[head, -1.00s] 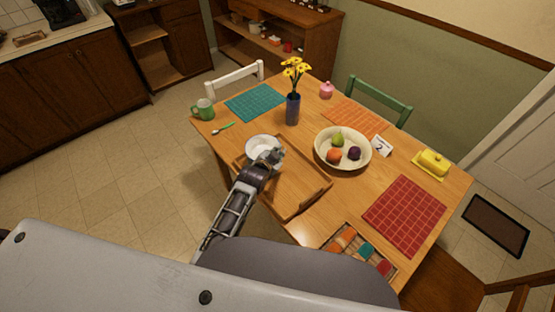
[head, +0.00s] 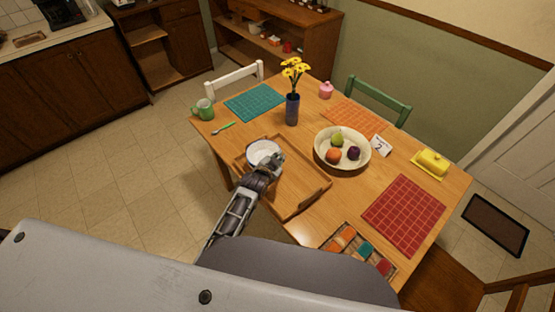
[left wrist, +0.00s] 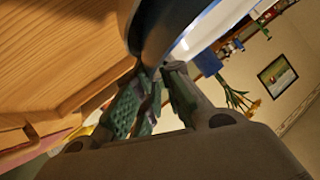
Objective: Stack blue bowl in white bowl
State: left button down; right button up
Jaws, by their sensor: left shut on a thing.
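One round bowl with a pale inside shows in the head view (head: 263,152), over the far left part of the wooden tray. My left gripper (head: 275,161) is at its near right edge. In the left wrist view, a dark blue curved wall, which I take as the blue bowl (left wrist: 165,28), meets the fingertips of my left gripper (left wrist: 155,80), shut on its edge. I cannot tell a separate second bowl; the white bowl may be hidden beneath or be the pale one. My right gripper is not in view.
The wooden tray (head: 300,207) has raised edges. A cream fruit bowl (head: 318,150) stands to its right, and a dark vase (head: 292,110) with yellow flowers behind. A green mug (head: 203,109) and spoon (head: 223,128) lie left. The tray's right part is clear.

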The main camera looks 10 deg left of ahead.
pick_arm(q)
jog(key=c, duration=1.6)
grip_release()
jog(key=shift+s+a+f, duration=0.1)
jog(key=shift+a+f, duration=0.05)
jog(key=shift+f, duration=0.15)
jog(key=shift+o, duration=0.2)
jog(key=v, duration=1.2)
jog(key=shift+r, duration=0.25)
